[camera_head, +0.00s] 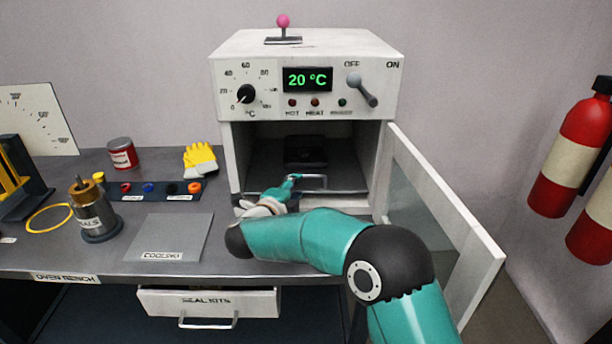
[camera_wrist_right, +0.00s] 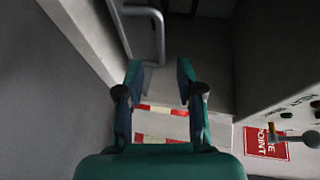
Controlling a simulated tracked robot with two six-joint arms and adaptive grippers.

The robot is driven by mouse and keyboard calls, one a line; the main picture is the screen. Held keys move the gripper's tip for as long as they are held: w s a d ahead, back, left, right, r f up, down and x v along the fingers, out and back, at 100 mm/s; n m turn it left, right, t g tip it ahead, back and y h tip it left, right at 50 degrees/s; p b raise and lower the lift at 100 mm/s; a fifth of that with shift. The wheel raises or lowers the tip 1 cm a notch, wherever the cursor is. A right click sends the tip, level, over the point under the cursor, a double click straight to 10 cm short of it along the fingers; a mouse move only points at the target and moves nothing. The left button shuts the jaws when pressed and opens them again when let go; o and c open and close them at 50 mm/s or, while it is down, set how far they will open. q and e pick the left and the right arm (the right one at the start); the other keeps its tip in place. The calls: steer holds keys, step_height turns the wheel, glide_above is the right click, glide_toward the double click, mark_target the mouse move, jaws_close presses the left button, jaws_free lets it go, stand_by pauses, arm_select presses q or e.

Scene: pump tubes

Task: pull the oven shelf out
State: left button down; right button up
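The oven (camera_head: 305,105) stands on the bench with its door (camera_head: 440,200) swung open to the right. The oven shelf (camera_head: 340,178) is inside, with a bar handle (camera_head: 322,181) at its front. My right gripper (camera_head: 291,180) is at the oven mouth, near the left part of the handle. In the right wrist view its two fingers (camera_wrist_right: 160,72) are apart with nothing between them. The handle (camera_wrist_right: 160,40) shows there beyond the fingertips, toward the left finger, and does not look gripped. My left gripper is not in view.
A dark block (camera_head: 305,150) sits inside the oven. The cooling plate (camera_head: 168,238), seals pot (camera_head: 94,215), yellow glove (camera_head: 200,160) and red can (camera_head: 122,154) are on the bench at left. The seal kits drawer (camera_head: 208,301) is below. Fire extinguishers (camera_head: 570,150) hang at right.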

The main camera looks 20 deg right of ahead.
mark_target(306, 177)
steer(key=x, duration=0.8)
steer(key=shift+w+p, duration=0.15)
steer(key=shift+p, duration=0.2)
jaws_close()
